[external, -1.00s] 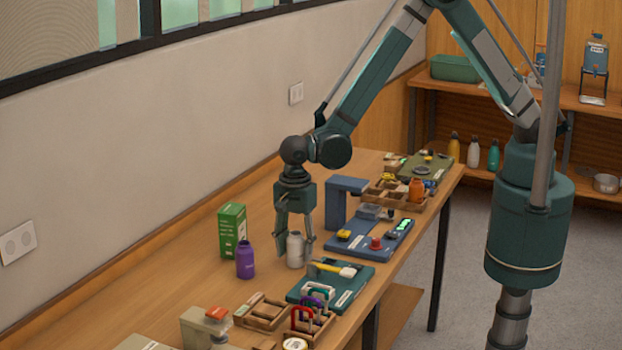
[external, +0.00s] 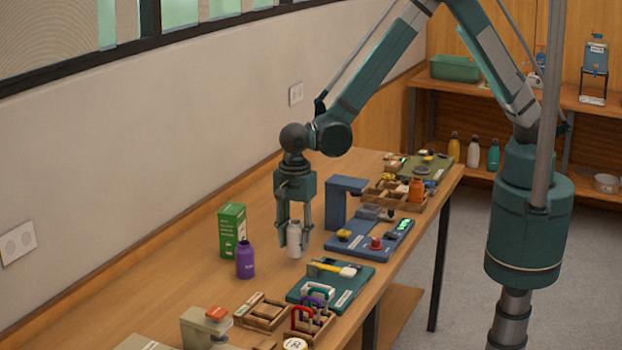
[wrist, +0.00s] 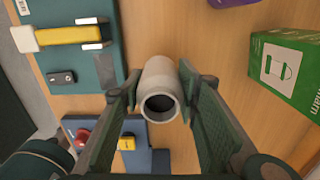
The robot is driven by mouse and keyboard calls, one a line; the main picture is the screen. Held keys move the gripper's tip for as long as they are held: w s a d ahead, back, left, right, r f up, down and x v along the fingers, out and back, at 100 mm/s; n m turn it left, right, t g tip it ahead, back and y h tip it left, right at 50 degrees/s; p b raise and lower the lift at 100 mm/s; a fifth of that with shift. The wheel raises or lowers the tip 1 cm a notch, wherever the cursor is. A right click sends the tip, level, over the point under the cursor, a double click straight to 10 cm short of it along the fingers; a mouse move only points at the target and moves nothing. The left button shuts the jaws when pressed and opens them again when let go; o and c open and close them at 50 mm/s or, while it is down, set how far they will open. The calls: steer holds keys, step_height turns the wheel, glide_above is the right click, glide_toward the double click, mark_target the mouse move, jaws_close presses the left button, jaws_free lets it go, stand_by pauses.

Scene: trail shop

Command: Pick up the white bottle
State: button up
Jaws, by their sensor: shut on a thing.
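The white bottle (external: 294,238) is upright between the two fingers of my gripper (external: 293,246), which is shut on it. It appears a little above the wooden table. In the wrist view the bottle (wrist: 160,75) shows its open round mouth toward the camera, with a finger of my gripper (wrist: 158,85) against each side. Its lower part is partly hidden by its own top in that view.
A purple bottle (external: 245,261) and a green box (external: 232,229) stand to the left of the white bottle. A teal board with a yellow-handled tool (external: 332,284) lies in front. A blue stand (external: 344,200) and board (external: 372,240) are to the right.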

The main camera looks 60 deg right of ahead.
mark_target(295, 222)
steer(key=shift+r, duration=3.25)
